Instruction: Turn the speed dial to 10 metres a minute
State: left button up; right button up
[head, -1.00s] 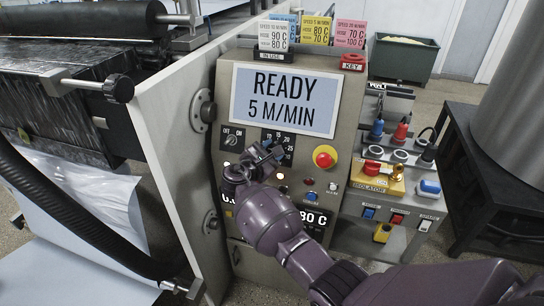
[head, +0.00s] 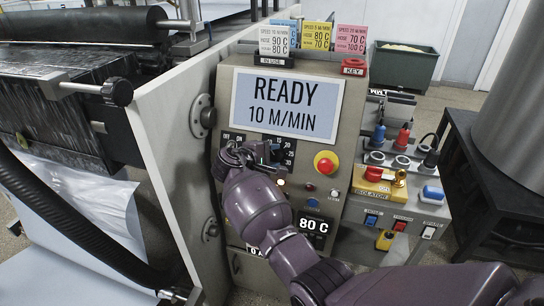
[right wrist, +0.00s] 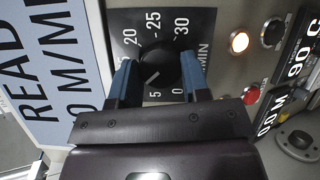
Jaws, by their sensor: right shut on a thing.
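The speed dial (right wrist: 155,62) is a black knob on a black plate with white numbers, best seen in the right wrist view. My right gripper (right wrist: 157,72) is shut on it, with one blue finger on each side. A short white mark on the knob points down-left, toward the left finger, which hides the numbers there. In the head view my right gripper (head: 264,152) covers the knob, and part of the dial plate (head: 289,147) shows beside it. The display (head: 287,102) reads READY, 10 M/MIN. My left gripper is not in view.
A red emergency button (head: 325,163) on a yellow ring sits right of the dial. Colored cards (head: 318,36) stand above the panel. A side panel (head: 390,205) with an isolator and switches is at right. A roller machine (head: 70,95) is at left.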

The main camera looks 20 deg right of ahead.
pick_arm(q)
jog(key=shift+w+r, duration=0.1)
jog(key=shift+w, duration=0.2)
pick_arm(e)
jog(key=shift+m, duration=0.3)
jog(key=o, duration=0.9)
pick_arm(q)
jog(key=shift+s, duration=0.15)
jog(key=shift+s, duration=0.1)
